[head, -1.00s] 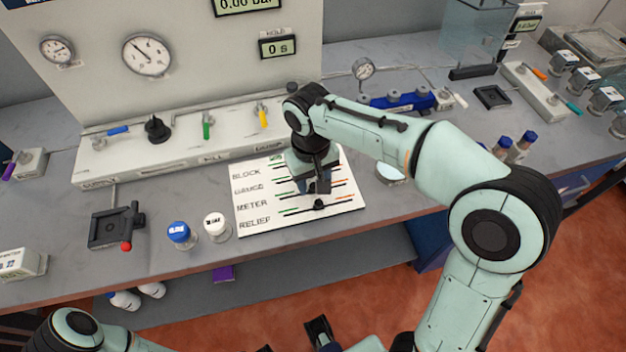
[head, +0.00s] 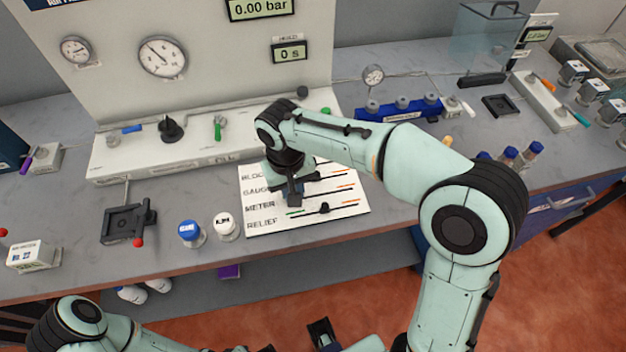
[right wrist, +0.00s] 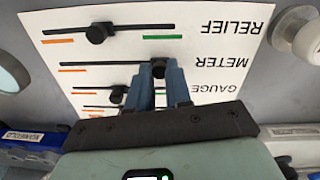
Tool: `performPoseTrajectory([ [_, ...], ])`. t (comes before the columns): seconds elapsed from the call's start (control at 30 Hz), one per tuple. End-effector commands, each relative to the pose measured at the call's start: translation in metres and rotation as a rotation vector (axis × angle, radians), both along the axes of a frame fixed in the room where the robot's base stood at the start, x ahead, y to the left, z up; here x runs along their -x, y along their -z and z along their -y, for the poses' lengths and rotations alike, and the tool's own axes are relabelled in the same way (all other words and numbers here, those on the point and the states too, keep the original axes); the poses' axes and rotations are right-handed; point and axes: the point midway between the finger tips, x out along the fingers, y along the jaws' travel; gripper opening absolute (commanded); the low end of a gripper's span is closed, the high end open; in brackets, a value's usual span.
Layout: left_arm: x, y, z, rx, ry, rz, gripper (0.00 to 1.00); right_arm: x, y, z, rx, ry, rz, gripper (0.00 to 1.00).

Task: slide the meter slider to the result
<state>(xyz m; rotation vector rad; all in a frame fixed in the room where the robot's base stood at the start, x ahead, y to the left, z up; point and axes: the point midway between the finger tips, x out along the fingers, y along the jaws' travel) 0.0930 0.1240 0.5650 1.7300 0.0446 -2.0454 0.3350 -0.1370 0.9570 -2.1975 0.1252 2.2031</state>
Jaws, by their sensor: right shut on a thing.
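The white slider board (head: 262,228) lies on the bench, with rows marked BLOCK, GAUGE, METER and RELIEF. In the right wrist view the board (right wrist: 215,42) appears upside down. There the black meter slider knob (right wrist: 158,67) sits toward the green-marked, label end of its slot, away from the orange mark. My right gripper (right wrist: 160,76) is shut on this knob; its blue fingers hide part of the slot's end. In the head view my right gripper (head: 293,198) is low over the board's left part and hides the knob.
The relief knob (right wrist: 97,33) and gauge knob (right wrist: 118,94) stand on neighbouring slots close to my fingers.

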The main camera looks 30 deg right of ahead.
Motion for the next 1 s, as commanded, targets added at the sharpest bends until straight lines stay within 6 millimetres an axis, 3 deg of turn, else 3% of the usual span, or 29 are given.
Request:
performPoseTrajectory([
  [0.37, -0.001, -0.002, 0.0, 0.0, 0.0, 0.001, 0.0, -0.003, 0.0, -0.01, -0.005, -0.001, 0.004, 0.0],
  [0.4, -0.001, -0.002, 0.0, 0.0, 0.0, 0.001, 0.0, -0.002, 0.0, -0.01, -0.005, -0.001, 0.004, 0.32],
  [0.43, -0.001, -0.002, 0.0, 0.0, 0.0, 0.001, 0.0, -0.002, 0.0, -0.01, -0.004, -0.001, 0.004, 0.42],
  [0.47, -0.001, -0.002, 0.0, 0.0, 0.0, 0.001, 0.0, -0.002, 0.0, -0.01, -0.004, -0.001, 0.003, 0.45],
  [0.77, -0.001, -0.003, 0.0, 0.0, 0.0, 0.001, 0.0, -0.002, -0.002, -0.008, -0.002, 0.001, 0.003, 0.45],
  [0.87, -0.001, -0.004, 0.0, 0.0, 0.0, 0.001, 0.0, -0.003, -0.01, -0.009, -0.003, 0.001, 0.005, 0.45],
  [1.0, -0.003, -0.009, 0.0, 0.0, 0.0, 0.003, 0.0, -0.003, -0.035, -0.01, -0.003, 0.001, 0.007, 0.45],
])
